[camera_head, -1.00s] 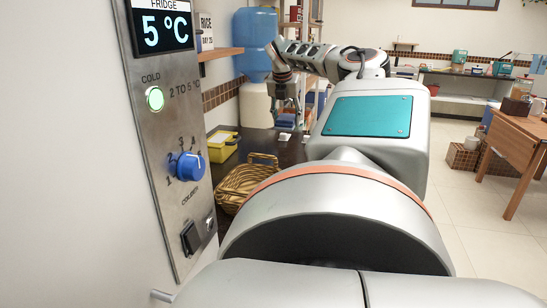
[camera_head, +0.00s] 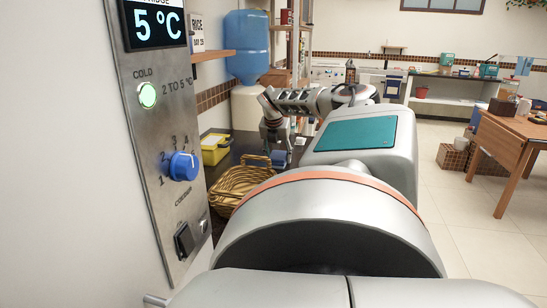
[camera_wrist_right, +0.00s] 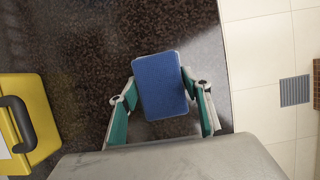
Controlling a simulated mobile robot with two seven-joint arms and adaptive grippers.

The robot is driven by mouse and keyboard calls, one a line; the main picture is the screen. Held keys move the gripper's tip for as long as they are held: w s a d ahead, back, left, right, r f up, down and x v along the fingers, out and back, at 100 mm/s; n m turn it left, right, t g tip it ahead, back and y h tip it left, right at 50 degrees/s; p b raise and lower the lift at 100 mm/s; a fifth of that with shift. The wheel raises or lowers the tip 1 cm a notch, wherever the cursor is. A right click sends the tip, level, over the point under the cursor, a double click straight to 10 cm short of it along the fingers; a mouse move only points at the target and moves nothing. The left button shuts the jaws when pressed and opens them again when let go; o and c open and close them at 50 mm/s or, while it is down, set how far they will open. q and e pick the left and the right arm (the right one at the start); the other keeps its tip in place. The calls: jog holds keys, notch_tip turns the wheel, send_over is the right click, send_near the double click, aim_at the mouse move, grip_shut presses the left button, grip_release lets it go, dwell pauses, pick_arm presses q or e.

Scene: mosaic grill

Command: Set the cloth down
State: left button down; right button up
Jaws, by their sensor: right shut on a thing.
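The cloth shows as a blue, flat, rectangular piece (camera_wrist_right: 162,85) between the fingers of my right gripper in the wrist view. My right gripper (camera_wrist_right: 163,100) is shut on it, one green-padded finger at each side. In the head view the right gripper (camera_head: 276,146) points down over the dark counter, at the far end of my arm, with the blue cloth (camera_head: 280,159) low at its fingertips. I cannot tell whether the cloth touches the counter. My left gripper is not in view.
The dark counter (camera_wrist_right: 75,50) has bare room around the cloth. A yellow case (camera_wrist_right: 22,120) with a dark handle lies to the left in the wrist view. A wicker basket (camera_head: 240,183) stands nearer in the head view. A blue water jug (camera_head: 247,45) stands behind.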

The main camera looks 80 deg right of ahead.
jog(key=shift+r, duration=0.1)
jog(key=shift+s, duration=0.1)
jog(key=o, duration=1)
jog(key=shift+r, duration=0.15)
jog(key=v, duration=1.1)
jog(key=shift+a+r, duration=0.25)
jog(key=shift+r, duration=0.05)
